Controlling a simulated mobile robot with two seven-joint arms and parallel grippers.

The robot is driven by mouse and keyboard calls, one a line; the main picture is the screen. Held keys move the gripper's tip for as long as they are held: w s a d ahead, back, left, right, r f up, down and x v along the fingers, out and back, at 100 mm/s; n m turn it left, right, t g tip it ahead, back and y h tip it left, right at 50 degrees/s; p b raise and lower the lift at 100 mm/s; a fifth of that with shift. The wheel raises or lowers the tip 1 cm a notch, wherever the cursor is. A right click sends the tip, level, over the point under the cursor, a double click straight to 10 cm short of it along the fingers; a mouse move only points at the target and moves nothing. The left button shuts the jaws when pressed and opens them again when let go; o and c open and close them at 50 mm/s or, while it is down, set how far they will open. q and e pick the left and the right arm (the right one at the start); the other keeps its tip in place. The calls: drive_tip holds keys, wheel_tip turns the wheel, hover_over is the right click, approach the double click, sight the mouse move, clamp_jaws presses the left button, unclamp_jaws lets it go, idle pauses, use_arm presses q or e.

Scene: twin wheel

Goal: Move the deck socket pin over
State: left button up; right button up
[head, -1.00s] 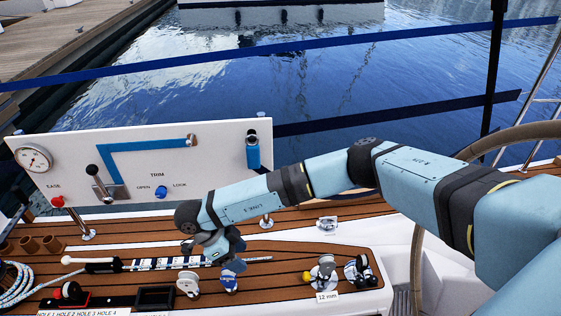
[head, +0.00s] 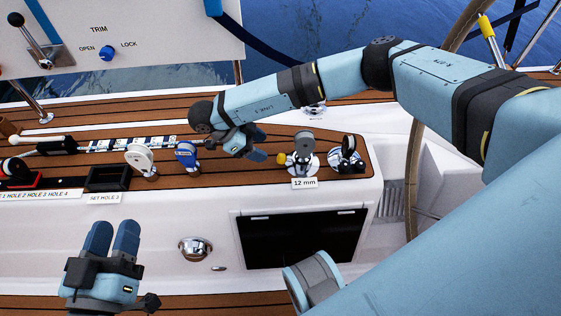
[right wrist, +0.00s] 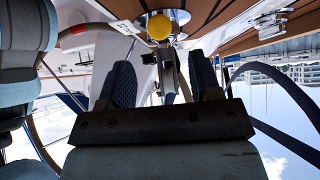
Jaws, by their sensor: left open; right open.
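A metal deck fitting (head: 303,150) with a yellow knob (head: 282,159) stands on the teak-striped deck behind a "12 mm" label (head: 304,183). I cannot tell clearly which part is the pin. My right gripper (head: 256,146) is open just left of the yellow knob. In the right wrist view, the yellow knob (right wrist: 158,27) and a metal upright (right wrist: 168,75) show between and beyond the open fingers (right wrist: 163,82); contact cannot be told. A second fitting (head: 347,155) with dark knobs stands to the right. My left gripper (head: 112,238) is open and empty, low at the left.
A black tray (head: 108,178) and a labelled hole strip lie further left. A white panel (head: 150,30) rises behind. A steering wheel rim (head: 416,170) passes at the right.

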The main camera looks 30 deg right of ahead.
sight(278, 156)
use_arm(q)
drive_tip(key=shift+m+g, duration=0.3)
drive_tip(key=shift+g, duration=0.6)
drive_tip(key=f+b, duration=0.1)
drive_tip(key=f, duration=0.1)
drive_tip(key=f+b, duration=0.1)
drive_tip(key=f, duration=0.1)
drive_tip(key=shift+s+d+f+b, duration=0.15)
drive_tip(key=shift+d+b, duration=0.05)
drive_tip(key=shift+b, duration=0.2)
use_arm(e)
drive_tip(key=x, duration=0.7)
drive_tip(key=shift+s+d+f, duration=0.1)
drive_tip(key=shift+d+f, duration=0.15)
drive_tip(key=shift+c, duration=0.2)
